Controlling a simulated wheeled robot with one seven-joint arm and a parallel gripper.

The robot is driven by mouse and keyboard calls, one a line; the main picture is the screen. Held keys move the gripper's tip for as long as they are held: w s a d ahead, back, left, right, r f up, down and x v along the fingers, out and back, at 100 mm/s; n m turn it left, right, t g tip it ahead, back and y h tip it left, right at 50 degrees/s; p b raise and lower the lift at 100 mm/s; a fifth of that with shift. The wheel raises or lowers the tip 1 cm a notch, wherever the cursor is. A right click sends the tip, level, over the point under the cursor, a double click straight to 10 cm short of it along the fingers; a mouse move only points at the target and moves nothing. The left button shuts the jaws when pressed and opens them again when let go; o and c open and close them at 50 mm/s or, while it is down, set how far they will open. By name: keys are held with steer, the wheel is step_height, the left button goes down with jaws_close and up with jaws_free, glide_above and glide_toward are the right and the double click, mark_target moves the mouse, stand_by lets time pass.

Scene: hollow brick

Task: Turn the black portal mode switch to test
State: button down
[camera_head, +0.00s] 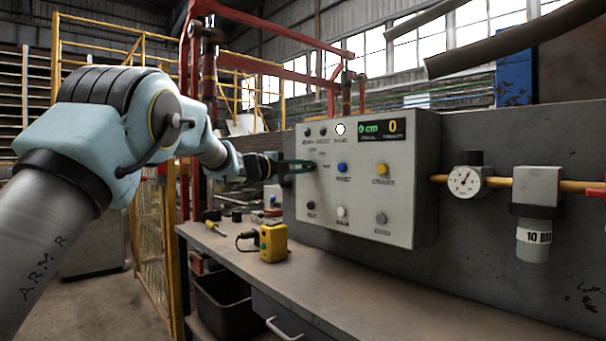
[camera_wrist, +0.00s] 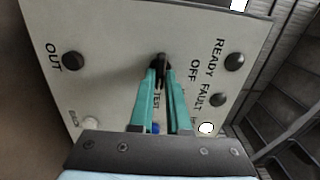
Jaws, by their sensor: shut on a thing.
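The grey control panel (camera_head: 365,215) stands upright at the back of the workbench, and its face fills much of the wrist view (camera_wrist: 115,45). A small black switch (camera_wrist: 161,57) sits on the panel between the tips of my gripper (camera_wrist: 161,70). The teal fingers are shut on its knob. The word TEST shows between the fingers and OFF stands to the right of the switch. The fingers hide part of the switch, so I cannot tell which label it points to. In the head view my gripper (camera_head: 313,166) reaches the panel's left side.
A blue button (camera_head: 342,168), a yellow button (camera_head: 382,169) and several other buttons and lamps are nearby on the panel. A yellow box (camera_head: 273,242) with a cable stands on the workbench (camera_head: 370,290). A pressure gauge (camera_head: 465,182) is to the right.

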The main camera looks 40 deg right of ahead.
steer(key=shift+f, duration=0.1)
stand_by(0.5)
steer(key=c, duration=0.9)
jaws_free()
steer(key=a, duration=0.3)
steer(key=a+b, duration=0.1)
steer(key=a, duration=0.3)
steer(key=a+b, duration=0.1)
steer(key=a, duration=0.3)
steer(key=shift+w, duration=0.3)
steer(key=shift+d, duration=0.1)
